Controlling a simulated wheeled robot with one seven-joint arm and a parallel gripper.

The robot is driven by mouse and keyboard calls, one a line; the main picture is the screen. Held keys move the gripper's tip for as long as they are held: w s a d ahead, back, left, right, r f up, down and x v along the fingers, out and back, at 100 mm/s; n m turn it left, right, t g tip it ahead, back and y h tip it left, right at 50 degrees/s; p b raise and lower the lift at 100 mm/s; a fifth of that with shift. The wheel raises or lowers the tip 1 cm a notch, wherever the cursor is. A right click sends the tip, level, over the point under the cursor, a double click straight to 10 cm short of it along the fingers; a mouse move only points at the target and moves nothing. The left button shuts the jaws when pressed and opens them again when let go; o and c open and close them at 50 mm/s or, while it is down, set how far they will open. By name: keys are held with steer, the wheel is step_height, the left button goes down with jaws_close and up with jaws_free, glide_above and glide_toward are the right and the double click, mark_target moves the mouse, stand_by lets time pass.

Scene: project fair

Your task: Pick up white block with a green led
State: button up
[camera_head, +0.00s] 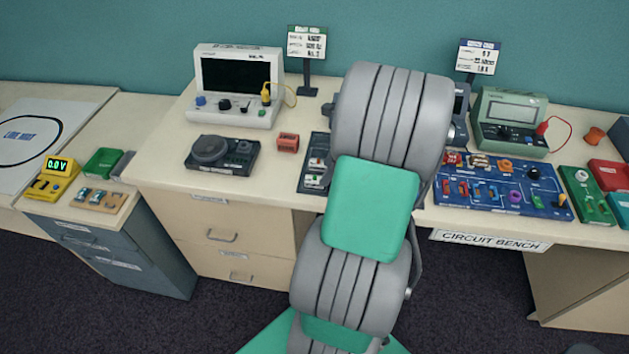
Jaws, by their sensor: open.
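Small white blocks (313,181) sit in a dark tray (306,151) on the bench, just left of my arm. The lower one seems to carry a small green spot, and the upper one a reddish spot. They are too small to tell clearly which has a green LED. My arm rises through the middle of the view and covers the bench right of the tray. My gripper does not show; it is hidden behind the arm or outside the view.
A white oscilloscope (236,87), a dark turntable-like device (222,154) and a small red block (288,142) stand left of the tray. A blue circuit board (500,188) and a green meter (509,121) stand right. The bench front left of the tray is clear.

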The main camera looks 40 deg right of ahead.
mark_target(315, 180)
steer(key=x, duration=0.4)
steer(key=shift+w+a+f, duration=0.1)
steer(key=shift+w+f, duration=0.1)
jaws_close()
stand_by(0.3)
